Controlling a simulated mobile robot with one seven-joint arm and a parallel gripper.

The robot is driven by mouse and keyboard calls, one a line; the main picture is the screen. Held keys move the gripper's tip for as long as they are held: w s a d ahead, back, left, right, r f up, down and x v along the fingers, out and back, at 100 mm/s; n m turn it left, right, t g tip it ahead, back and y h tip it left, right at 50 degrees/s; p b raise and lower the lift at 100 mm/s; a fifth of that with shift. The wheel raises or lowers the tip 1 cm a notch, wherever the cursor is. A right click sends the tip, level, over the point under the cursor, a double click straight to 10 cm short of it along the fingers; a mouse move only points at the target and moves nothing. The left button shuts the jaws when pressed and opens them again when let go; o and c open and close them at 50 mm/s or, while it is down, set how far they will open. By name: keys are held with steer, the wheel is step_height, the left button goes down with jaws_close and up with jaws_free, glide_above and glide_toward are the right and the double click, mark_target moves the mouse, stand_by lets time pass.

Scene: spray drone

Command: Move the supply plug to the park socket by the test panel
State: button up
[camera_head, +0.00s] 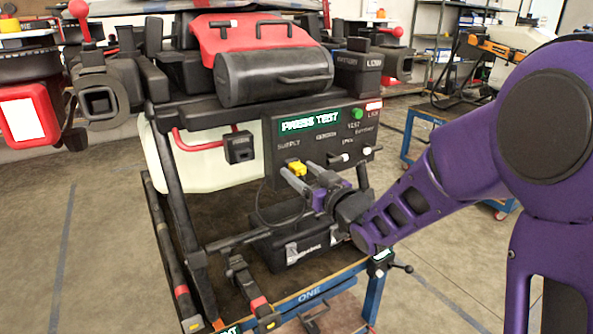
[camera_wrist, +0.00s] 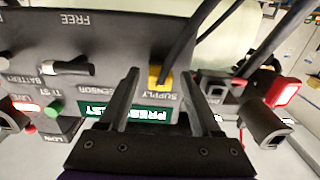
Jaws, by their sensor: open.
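The supply plug is yellow (camera_head: 297,168) and sits at the test panel (camera_head: 290,180), below the SUPPLY label, with a dark cable hanging from it. The wrist view shows the plug (camera_wrist: 159,76) upside down. My gripper (camera_head: 298,175) is open in front of the panel. In the wrist view my two fingers (camera_wrist: 159,88) stand on either side of the plug, with gaps visible. A small black box (camera_head: 239,147) hangs left of the panel and also shows in the wrist view (camera_wrist: 213,86). It may be the park socket; its lettering is unreadable.
The panel has a green PRESS TEST display (camera_head: 310,122), a green button (camera_head: 357,114) and white-tipped levers (camera_head: 367,150). A black cylinder (camera_head: 275,77) overhangs the panel. A black frame bar (camera_head: 245,237) and a dark case (camera_head: 298,245) lie below.

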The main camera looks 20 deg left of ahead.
jaws_close()
steer(key=shift+s+d, duration=0.1)
stand_by(1.4)
steer(key=shift+b+v, duration=0.35)
steer(key=shift+v, duration=2.5)
